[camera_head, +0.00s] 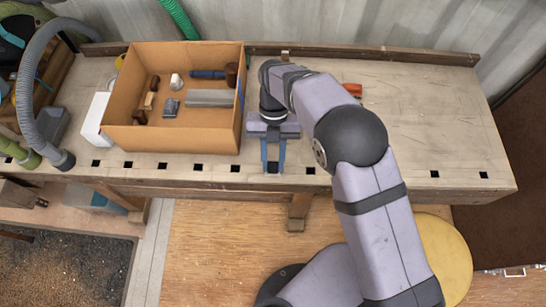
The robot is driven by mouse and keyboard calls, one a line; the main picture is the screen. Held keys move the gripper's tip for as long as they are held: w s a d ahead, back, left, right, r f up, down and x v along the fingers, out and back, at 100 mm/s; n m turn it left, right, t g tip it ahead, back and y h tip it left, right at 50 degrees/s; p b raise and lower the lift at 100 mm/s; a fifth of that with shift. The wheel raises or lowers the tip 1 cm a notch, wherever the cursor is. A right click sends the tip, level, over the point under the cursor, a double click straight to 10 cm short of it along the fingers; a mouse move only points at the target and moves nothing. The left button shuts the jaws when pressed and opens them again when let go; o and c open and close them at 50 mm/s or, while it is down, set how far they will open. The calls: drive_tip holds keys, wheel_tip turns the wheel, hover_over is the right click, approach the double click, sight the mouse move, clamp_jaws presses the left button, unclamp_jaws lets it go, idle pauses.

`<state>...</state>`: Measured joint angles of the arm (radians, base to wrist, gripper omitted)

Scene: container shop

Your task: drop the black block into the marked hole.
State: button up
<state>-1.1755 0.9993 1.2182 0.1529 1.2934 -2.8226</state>
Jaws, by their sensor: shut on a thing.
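My gripper (273,166) points down at the front edge of the workbench (420,125), right of the cardboard box. Its two blue fingers are shut on the black block, which shows only as a small dark patch between the fingertips and is mostly hidden. A row of square dark holes runs along the bench's front edge, with one hole (235,168) just left of the gripper and another (310,171) just right. The fingertips are in line with this row. I cannot tell which hole is marked, or how high the block is above the bench.
An open cardboard box (122,95) with several tools and blocks inside stands close left of my gripper. A red-orange object (352,89) lies behind my arm. A grey hose (32,85) stands at the left. The bench's right side is clear.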

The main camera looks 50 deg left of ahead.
drive_tip(key=o, duration=1.1)
drive_tip(key=shift+r, duration=0.2)
drive_tip(key=shift+r+p, duration=2.45)
drive_tip(key=shift+r, duration=0.9)
